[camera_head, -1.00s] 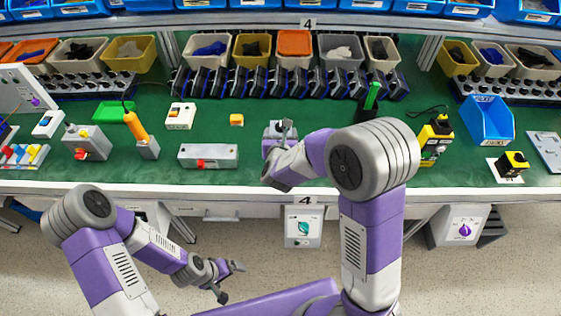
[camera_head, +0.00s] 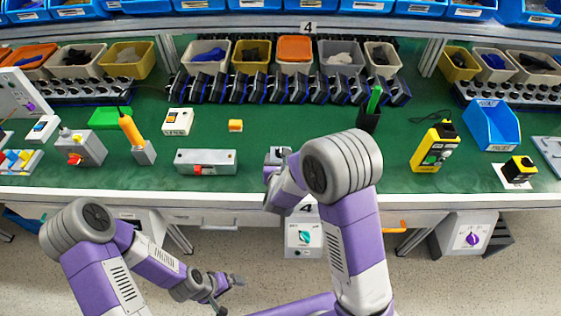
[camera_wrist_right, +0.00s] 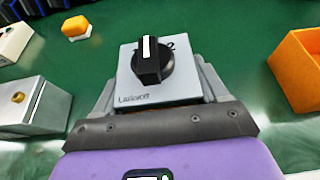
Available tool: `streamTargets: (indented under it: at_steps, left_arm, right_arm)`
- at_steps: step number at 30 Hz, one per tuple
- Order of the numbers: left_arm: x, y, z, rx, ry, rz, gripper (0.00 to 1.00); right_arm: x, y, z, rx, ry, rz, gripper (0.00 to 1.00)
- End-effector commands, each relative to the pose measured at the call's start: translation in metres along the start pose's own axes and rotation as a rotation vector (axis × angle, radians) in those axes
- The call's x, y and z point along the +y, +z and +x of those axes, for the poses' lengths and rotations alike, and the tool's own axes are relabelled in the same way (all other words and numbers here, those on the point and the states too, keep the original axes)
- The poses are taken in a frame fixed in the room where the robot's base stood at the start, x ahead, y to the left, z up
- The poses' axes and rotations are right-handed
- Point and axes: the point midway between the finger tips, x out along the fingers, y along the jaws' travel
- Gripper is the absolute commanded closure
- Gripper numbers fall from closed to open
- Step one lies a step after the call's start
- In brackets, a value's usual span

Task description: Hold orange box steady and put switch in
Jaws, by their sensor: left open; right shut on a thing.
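My right gripper (camera_wrist_right: 158,82) is shut on a grey square switch (camera_wrist_right: 168,92) with a black rotary knob (camera_wrist_right: 151,60) facing up and a white mark on it. In the head view the switch (camera_head: 275,154) is small and partly covered by my right arm, near the table's front edge. An orange box (camera_wrist_right: 298,68) stands at the right of the right wrist view, apart from the switch and cut off by the frame. My right arm appears to hide it in the head view. My left gripper (camera_head: 228,293) is open and empty, low in front of the table.
A grey box with a red knob (camera_head: 205,161) and a small orange-yellow block (camera_head: 236,125) lie left of my right gripper. A yellow device (camera_head: 434,147) and blue bin (camera_head: 492,125) stand to the right. Bare green table (camera_head: 300,115) shows behind the right gripper.

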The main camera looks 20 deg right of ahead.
Motion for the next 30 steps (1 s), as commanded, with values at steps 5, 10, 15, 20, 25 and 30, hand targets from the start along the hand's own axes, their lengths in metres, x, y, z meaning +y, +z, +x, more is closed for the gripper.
streamTargets:
  at_steps: [5, 10, 15, 20, 25, 30]
  left_arm:
    - [0.0, 0.0, 0.0, 0.0, 0.0, 0.0, 0.0]
    - [-0.002, 0.0, 0.005, 0.0, 0.0, 0.0, 0.0]
    - [-0.001, 0.0, 0.003, 0.0, 0.0, 0.0, 0.0]
    - [-0.001, 0.0, 0.003, 0.0, 0.0, 0.0, 0.0]
    - [0.0, 0.0, 0.001, 0.0, 0.0, 0.0, 0.0]
    - [0.003, 0.0, -0.007, 0.0, 0.0, 0.0, 0.0]
  right_arm:
    - [0.0, 0.002, 0.0, -0.003, 0.001, 0.001, 0.66]
    - [0.0, -0.003, 0.001, 0.0, 0.0, 0.0, 0.26]
    - [0.0, -0.002, 0.001, 0.0, 0.0, 0.0, 0.02]
    - [0.0, -0.002, 0.001, 0.0, 0.0, 0.0, 0.02]
    - [0.0, -0.001, 0.0, 0.0, 0.001, -0.001, 0.02]
    - [0.001, 0.0, -0.017, 0.001, 0.003, 0.0, 0.02]
